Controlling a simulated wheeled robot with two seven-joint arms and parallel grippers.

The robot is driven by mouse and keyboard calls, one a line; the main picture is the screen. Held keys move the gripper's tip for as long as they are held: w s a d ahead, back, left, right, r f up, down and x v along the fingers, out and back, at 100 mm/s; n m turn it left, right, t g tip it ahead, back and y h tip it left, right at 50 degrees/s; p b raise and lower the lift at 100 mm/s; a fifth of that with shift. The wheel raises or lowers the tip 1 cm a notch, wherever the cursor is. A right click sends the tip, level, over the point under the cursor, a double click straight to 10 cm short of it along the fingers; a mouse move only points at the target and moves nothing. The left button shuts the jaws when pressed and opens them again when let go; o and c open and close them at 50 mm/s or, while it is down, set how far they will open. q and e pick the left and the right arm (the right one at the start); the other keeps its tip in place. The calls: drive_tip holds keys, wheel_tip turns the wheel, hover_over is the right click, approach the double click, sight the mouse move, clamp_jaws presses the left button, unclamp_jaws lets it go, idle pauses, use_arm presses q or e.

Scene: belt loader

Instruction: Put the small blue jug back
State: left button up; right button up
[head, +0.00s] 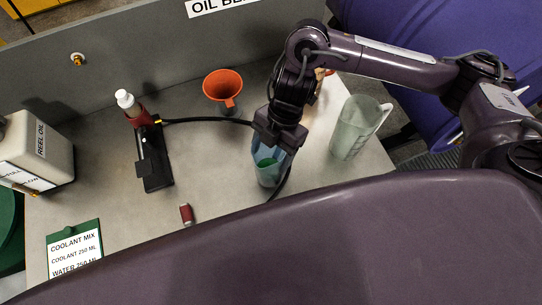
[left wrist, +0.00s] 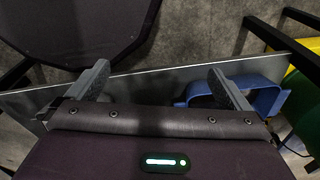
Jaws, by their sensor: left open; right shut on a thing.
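The small blue jug (head: 268,169) is on the grey bench in the head view, with something green inside it. My right gripper (head: 275,143) is above it and shut on its upper part; the gripper hides the rim. I cannot tell whether the jug's base touches the bench. My left gripper (left wrist: 160,80) shows only in the left wrist view, open and empty, with its two fingers wide apart.
A large clear jug (head: 353,128) stands right of the blue jug. An orange funnel (head: 223,88), a black stand (head: 153,160) with a red bottle, a small red cylinder (head: 186,214), a white oil container (head: 38,150) and a coolant card (head: 75,250) are on the bench. A black cable passes by the gripper.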

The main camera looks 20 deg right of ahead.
sight(271, 159)
drive_tip(key=shift+f, duration=1.55)
drive_tip(key=o, duration=1.2)
drive_tip(key=v, duration=1.2)
drive_tip(key=shift+s+p, duration=0.1)
drive_tip(key=shift+p, duration=0.25)
